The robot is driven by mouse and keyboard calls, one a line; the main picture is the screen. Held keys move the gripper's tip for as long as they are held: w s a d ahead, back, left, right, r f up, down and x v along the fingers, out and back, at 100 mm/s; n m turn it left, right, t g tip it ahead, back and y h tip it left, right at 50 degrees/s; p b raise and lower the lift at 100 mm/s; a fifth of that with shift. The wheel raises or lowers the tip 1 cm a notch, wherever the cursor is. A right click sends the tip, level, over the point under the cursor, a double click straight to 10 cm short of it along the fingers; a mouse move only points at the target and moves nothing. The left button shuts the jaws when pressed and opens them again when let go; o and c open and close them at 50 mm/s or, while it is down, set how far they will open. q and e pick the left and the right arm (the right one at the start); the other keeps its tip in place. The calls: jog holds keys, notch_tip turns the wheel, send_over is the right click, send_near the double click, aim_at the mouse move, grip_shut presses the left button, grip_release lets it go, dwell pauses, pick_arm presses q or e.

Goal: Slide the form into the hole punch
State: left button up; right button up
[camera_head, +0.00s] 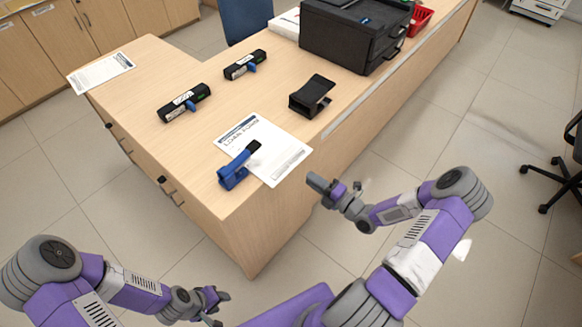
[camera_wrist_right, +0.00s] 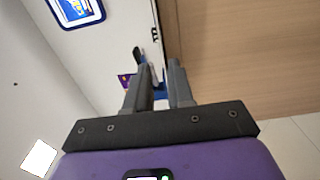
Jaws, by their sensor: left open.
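A white sheet headed LOAN FORM (camera_head: 270,148) lies flat on the counter near its front corner. A blue tool with a black lever (camera_head: 232,175) stands at the sheet's left edge and hides a little of it; it may be the hole punch, but I cannot be sure. A black device with a raised flap (camera_head: 311,95) stands behind the sheet. My right gripper (camera_head: 318,184) is empty, off the counter's front edge, right of the sheet; its fingers (camera_wrist_right: 158,68) are apart in the right wrist view. My left gripper (camera_head: 222,302) is open and empty, in front of the counter.
Two black bars with blue handles (camera_head: 184,103) (camera_head: 245,65) lie further back. Another printed sheet (camera_head: 100,73) overhangs the counter's left edge. A black printer (camera_head: 352,35) and a red tray (camera_head: 421,20) stand at the back. The floor to the right is mostly clear.

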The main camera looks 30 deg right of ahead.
aim_at(293, 167)
jog(key=b+x, duration=0.1)
jog(key=x, duration=0.7)
jog(key=shift+w+a, duration=0.15)
jog(key=shift+w, duration=0.15)
jog(key=shift+c, duration=0.2)
grip_shut()
